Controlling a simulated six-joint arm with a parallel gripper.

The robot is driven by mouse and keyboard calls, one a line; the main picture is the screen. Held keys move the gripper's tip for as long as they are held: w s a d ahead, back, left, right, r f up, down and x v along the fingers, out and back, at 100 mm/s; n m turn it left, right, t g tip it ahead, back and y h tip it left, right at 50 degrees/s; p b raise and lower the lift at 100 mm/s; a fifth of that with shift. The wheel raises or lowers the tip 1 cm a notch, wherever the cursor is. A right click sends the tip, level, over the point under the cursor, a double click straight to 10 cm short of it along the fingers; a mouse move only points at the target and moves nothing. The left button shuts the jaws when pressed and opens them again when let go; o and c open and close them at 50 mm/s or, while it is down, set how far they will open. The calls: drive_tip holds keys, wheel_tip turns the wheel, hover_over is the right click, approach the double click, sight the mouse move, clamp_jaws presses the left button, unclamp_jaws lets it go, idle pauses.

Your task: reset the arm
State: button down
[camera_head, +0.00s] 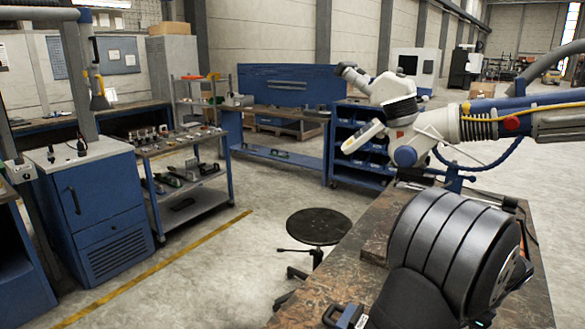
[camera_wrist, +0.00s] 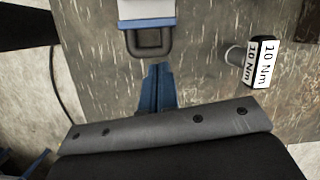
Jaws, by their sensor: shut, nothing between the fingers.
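A microscope (camera_head: 397,92) with a white body and grey eyepieces hangs at the upper right of the head view. Its blue, white and grey arm (camera_head: 480,120) runs in from the right edge over the workbench (camera_head: 310,305), with a yellow cable along it and a red knob. A blue joint sits below the microscope. In the wrist view, my gripper (camera_wrist: 157,88) shows as two blue fingers lying together above the bench, shut and empty. It is apart from the microscope, which the wrist view does not show. In the head view my fingers are hidden.
A white-and-blue item with a dark handle (camera_wrist: 149,42) lies just beyond my fingers. A block marked 10 Nm (camera_wrist: 262,64) lies to their right. In the head view, a black stool (camera_head: 318,226) stands beside the bench. A blue shelf cart (camera_head: 185,180) is farther left, with open floor between.

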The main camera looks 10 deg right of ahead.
drive_tip(key=w+a+f+n+h, duration=0.2)
drive_tip(key=w+a+n, duration=0.1)
drive_tip(key=w+n, duration=0.5)
drive_tip(key=w+a+f+n+h, duration=0.1)
drive_tip(key=w+a+n+h, duration=0.2)
drive_tip(key=w+n, duration=0.5)
drive_tip(key=w, duration=0.6)
drive_tip(key=shift+f+t, duration=0.3)
drive_tip(key=shift+f, duration=0.05)
